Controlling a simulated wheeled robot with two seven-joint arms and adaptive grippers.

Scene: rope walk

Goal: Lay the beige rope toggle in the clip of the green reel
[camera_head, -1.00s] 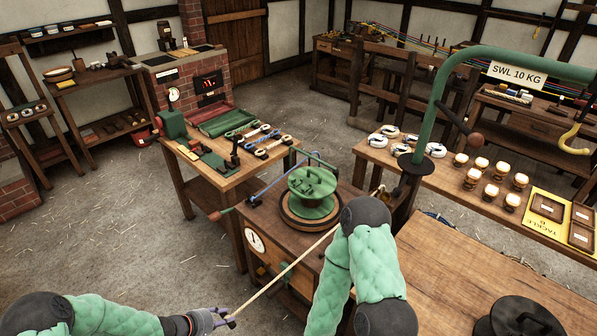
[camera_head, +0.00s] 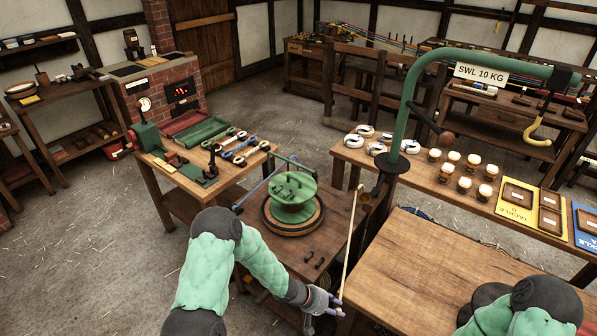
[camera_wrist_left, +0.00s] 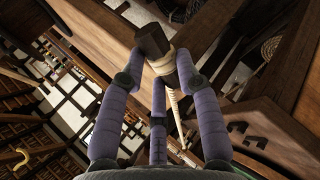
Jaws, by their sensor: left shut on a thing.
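The beige rope (camera_head: 350,245) runs from a dark fitting by the crane post down to my left gripper (camera_head: 324,302). The gripper is shut on the toggle, a dark wooden bar (camera_wrist_left: 150,40) with beige rope wound round it in the left wrist view. The green reel (camera_head: 293,192) sits on a round wooden base on the bench, up and left of the gripper. My right gripper is out of view.
A green crane arm (camera_head: 455,62) with a yellow hook (camera_head: 540,135) rises behind. A bare wooden tabletop (camera_head: 430,260) lies to the right, with my right arm's sleeve over its near corner. Shackles and jars stand on the table behind.

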